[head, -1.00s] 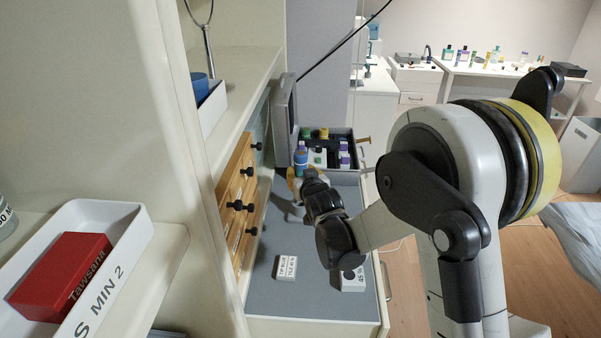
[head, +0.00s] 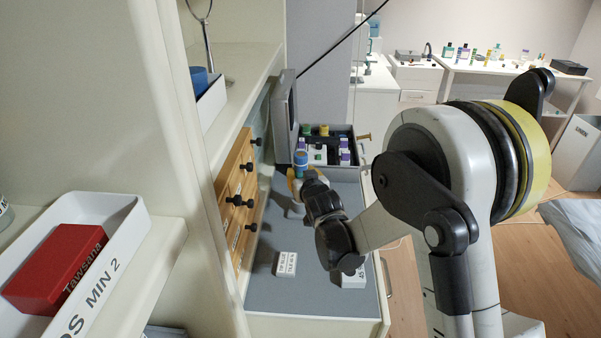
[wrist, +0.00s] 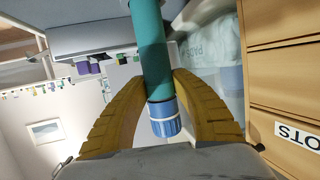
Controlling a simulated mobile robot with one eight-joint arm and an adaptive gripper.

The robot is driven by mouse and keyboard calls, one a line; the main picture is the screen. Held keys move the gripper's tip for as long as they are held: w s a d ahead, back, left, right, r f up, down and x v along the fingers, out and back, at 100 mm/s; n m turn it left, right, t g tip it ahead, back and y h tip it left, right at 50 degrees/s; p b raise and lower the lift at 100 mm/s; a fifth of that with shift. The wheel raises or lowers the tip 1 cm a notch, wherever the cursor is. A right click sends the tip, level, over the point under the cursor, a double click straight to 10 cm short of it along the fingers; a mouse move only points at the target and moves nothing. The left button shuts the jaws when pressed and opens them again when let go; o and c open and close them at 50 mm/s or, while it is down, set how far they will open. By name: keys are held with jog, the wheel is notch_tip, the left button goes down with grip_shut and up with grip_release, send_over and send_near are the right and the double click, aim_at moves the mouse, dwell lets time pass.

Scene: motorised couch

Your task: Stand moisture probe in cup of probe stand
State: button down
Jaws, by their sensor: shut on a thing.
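The moisture probe, as I take it, is a teal rod with a ribbed blue end. It shows between my two yellow fingers in the wrist view (wrist: 152,50), and its blue end (head: 300,158) stands above my gripper in the head view. My gripper (head: 297,180) is shut on it, over the grey worktop (head: 320,232), in front of the dark bottle tray. A small pale shape (head: 297,209) shows just below my gripper. I cannot tell whether it is the probe stand. No cup can be made out clearly, and my arm hides part of the worktop.
A dark tray (head: 352,158) of small bottles stands behind my gripper. Wooden drawers (head: 236,190) with black knobs line the left side. A lettered white tile (head: 287,264) and a white block (head: 354,279) lie nearer on the worktop. A white tray (head: 120,218) holds a red box (head: 55,268).

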jog(key=shift+f, duration=1.7)
jog(key=c, duration=1)
grip_release()
jog(key=shift+r+p, duration=1.75)
jog(key=shift+r, duration=1.25)
jog(key=shift+f, duration=0.1)
